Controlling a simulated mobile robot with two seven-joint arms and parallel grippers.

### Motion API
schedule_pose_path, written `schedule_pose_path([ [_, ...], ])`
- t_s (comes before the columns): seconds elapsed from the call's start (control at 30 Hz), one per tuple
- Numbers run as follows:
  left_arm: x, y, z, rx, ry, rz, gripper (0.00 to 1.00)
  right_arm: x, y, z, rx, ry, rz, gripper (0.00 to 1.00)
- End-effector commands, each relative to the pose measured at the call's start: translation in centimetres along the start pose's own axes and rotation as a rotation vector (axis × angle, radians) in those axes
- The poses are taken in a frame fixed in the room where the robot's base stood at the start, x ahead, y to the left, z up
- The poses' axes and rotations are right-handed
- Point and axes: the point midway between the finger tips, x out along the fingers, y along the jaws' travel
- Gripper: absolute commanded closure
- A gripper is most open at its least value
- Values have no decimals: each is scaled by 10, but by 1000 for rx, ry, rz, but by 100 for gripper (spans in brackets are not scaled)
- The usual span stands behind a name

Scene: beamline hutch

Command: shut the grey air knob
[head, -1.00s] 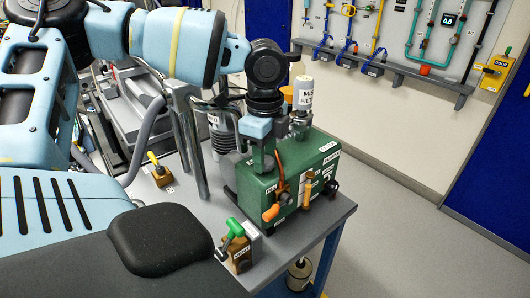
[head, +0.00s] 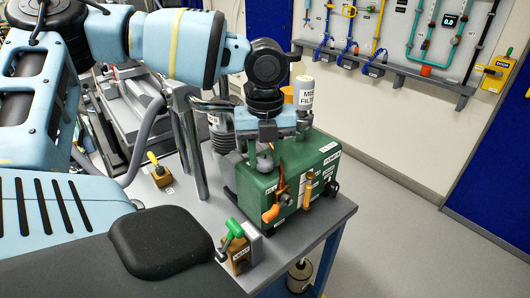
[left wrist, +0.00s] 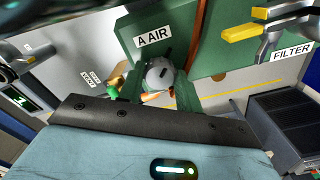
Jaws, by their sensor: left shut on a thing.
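The grey air knob (left wrist: 160,73) shows in the left wrist view as a round grey knob with a dark mark on its face, just below the "A AIR" label (left wrist: 153,36). My left gripper (left wrist: 159,90) has its fingers on either side of the knob and is shut on it. In the head view my left gripper (head: 268,146) hangs over the front left of the green box (head: 325,160), with a small part of the grey knob (head: 264,160) showing under it. My right gripper is not in view.
Orange handles (head: 270,214) stick out of the box front. A green-handled valve (head: 235,230) stands at the bench's front edge, and a yellow-handled valve (head: 154,160) stands to the left. Metal posts (head: 190,150) rise behind them. Open floor (head: 400,240) lies right of the bench.

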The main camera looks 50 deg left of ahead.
Motion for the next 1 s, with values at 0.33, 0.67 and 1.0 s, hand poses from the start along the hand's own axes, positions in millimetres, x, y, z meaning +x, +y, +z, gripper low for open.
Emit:
schedule_pose_path([
  [0.33,0,0,0,330,1,1,88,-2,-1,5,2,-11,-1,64],
  [0.67,0,0,0,613,1,0,88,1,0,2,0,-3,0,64],
  [1.0,0,-1,-1,790,2,0,88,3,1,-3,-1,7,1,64],
])
